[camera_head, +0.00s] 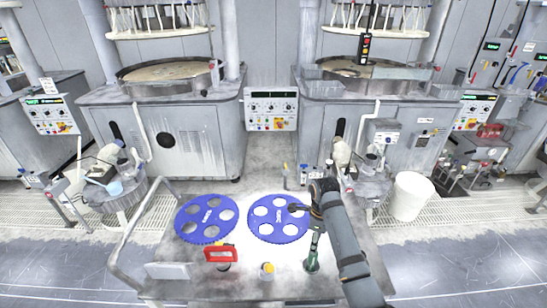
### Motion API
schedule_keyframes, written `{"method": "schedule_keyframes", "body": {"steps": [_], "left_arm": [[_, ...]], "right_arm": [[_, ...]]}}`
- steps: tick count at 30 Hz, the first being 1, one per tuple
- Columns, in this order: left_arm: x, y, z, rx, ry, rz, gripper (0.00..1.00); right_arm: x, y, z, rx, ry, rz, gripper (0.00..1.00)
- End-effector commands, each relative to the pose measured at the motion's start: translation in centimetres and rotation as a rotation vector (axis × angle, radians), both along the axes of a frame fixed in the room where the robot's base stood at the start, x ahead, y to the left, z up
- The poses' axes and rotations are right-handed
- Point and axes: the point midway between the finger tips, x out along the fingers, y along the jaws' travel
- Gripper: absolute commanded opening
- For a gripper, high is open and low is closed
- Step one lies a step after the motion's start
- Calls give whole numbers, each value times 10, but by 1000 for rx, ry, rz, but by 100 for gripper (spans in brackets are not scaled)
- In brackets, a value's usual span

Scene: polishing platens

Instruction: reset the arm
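My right arm (345,240) comes in from the lower right and bends at a dark joint over the right part of the cart top. Its dark wrist end (300,207) is over the right edge of the right blue disc. I cannot make out the fingers, so whether this gripper is open or shut is unclear. A slim green-and-dark upright item (313,250) stands beside the arm; I cannot tell whether the arm touches it. My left arm and gripper are not in view.
The cart top (240,262) holds a left blue disc with holes (207,219), a right blue disc (279,218), a red-handled item (221,254) and a yellow-topped bottle (267,271). Polishing machines (185,140) stand behind. A white bucket (410,196) is on the right.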

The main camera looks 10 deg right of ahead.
Motion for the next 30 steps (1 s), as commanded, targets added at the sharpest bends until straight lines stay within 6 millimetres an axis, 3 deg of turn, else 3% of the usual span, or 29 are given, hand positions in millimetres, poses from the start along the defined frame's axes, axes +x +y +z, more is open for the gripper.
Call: {"method": "schedule_keyframes", "body": {"steps": [2,5,11,18,30], "left_arm": [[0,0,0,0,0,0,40],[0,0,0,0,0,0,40],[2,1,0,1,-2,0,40],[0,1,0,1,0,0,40],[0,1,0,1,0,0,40]], "right_arm": [[-5,-1,-5,-4,-6,46,53],[-28,-3,-20,-21,-29,252,53],[-104,-7,-41,-123,-101,991,53],[-162,-5,-31,-240,-122,1579,53],[-220,1,1,-398,-92,2194,53]]}}
